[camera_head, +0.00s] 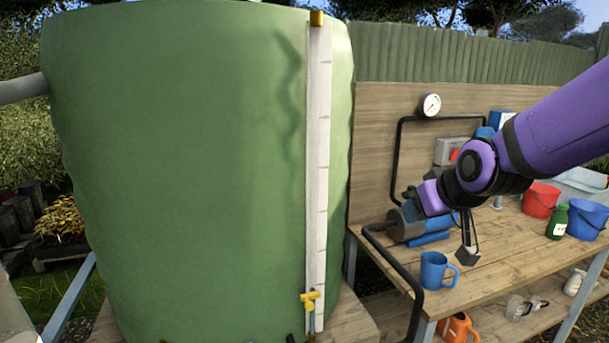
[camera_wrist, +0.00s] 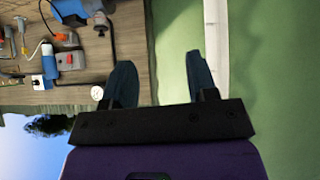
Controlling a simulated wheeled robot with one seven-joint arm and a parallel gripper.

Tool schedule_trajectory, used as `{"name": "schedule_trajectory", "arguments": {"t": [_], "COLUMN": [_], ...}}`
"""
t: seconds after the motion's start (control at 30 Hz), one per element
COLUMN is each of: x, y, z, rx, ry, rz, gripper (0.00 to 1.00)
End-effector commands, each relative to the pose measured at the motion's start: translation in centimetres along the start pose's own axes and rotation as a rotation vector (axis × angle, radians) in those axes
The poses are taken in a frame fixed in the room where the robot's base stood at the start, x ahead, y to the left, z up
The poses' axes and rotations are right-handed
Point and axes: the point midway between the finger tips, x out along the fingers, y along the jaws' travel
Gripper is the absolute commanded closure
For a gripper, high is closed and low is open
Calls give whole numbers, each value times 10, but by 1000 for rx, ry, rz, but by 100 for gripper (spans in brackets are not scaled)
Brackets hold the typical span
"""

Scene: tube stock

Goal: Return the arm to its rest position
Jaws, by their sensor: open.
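My purple arm reaches in from the right in the camera_head view, over the wooden bench (camera_head: 490,285). My gripper (camera_head: 408,193) is at its left end, above a blue pump (camera_head: 405,225) and pointing away toward the back panel. The fingertips are small and hard to make out there. In the camera_wrist view my gripper (camera_wrist: 161,72) shows two dark teal fingers spread well apart with nothing between them. Behind them are the wooden panel's edge and the green tank (camera_wrist: 262,90).
The large green tank (camera_head: 180,170) with a white gauge strip (camera_head: 318,170) and yellow tap (camera_head: 311,300) fills the left. A blue mug (camera_head: 434,270), red bucket (camera_head: 540,200), blue bucket (camera_head: 587,220) and green bottle (camera_head: 558,222) stand on the bench. A black pipe (camera_head: 398,160) runs up the panel.

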Motion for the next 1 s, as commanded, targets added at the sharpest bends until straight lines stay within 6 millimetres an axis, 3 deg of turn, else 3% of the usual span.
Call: {"name": "schedule_trajectory", "arguments": {"t": [0.03, 0.3, 0.6, 0.8, 1.0], "x": [-18, -101, -181, -203, -206], "y": [5, 21, 26, 25, 25], "z": [3, 41, 96, 116, 119], "rx": [17, 108, 211, 245, 250], "ry": [-14, -142, -275, -323, -331], "rz": [5, 31, 80, 99, 102], "gripper": [47, 47, 47, 47, 47]}}
